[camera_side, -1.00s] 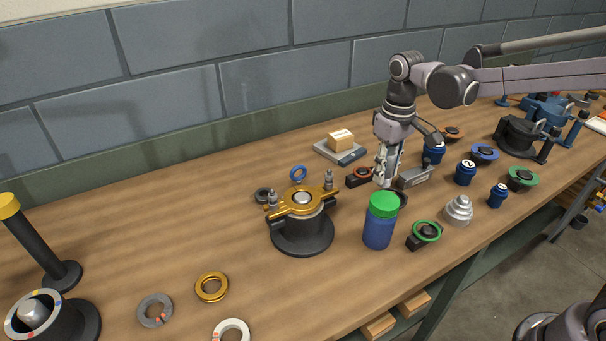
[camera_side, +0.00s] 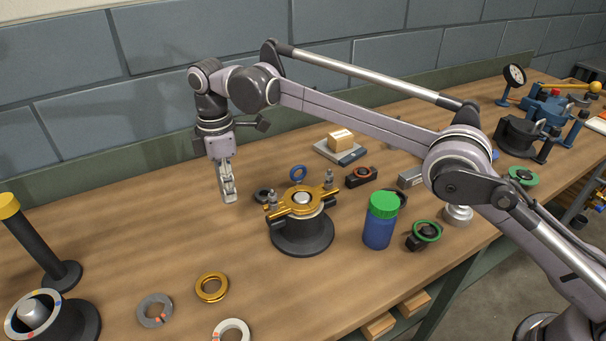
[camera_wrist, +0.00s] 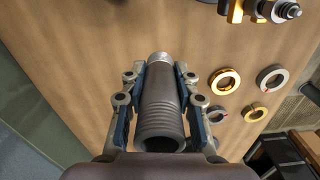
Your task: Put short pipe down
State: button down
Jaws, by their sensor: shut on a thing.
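My gripper (camera_side: 229,196) hangs pointing down over the wood at the back left of the table, left of the gold-topped casing. In the wrist view its two blue-lined fingers (camera_wrist: 158,78) are shut on the sides of the short pipe (camera_wrist: 161,108). The pipe is a dark grey ribbed tube with a paler metal end away from the camera. In the side view the fingers hide most of it. I cannot tell whether its far end touches the table.
The gold-topped casing (camera_side: 302,232) stands to the right, with a dark ring (camera_side: 263,196) beside it. A gold ring (camera_side: 211,288), a grey ring (camera_side: 155,310) and a white ring (camera_side: 231,331) lie in front. A yellow-capped post (camera_side: 30,240) stands left. Bare wood surrounds my gripper.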

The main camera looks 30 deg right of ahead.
jog(key=shift+n, duration=0.6)
jog(key=shift+s+a+f, duration=0.1)
jog(key=shift+a+f, duration=0.3)
jog(key=shift+f, duration=0.8)
jog(key=shift+s+a+f, duration=0.15)
jog(key=shift+a+f, duration=0.25)
jog(key=shift+f, duration=0.8)
jog(key=shift+s+a+f, duration=0.1)
jog(key=shift+a+f, duration=0.3)
jog(key=shift+f, duration=0.8)
jog(key=shift+f, duration=0.6)
jog(key=c, duration=0.9)
grip_release()
jog(key=shift+c, duration=0.2)
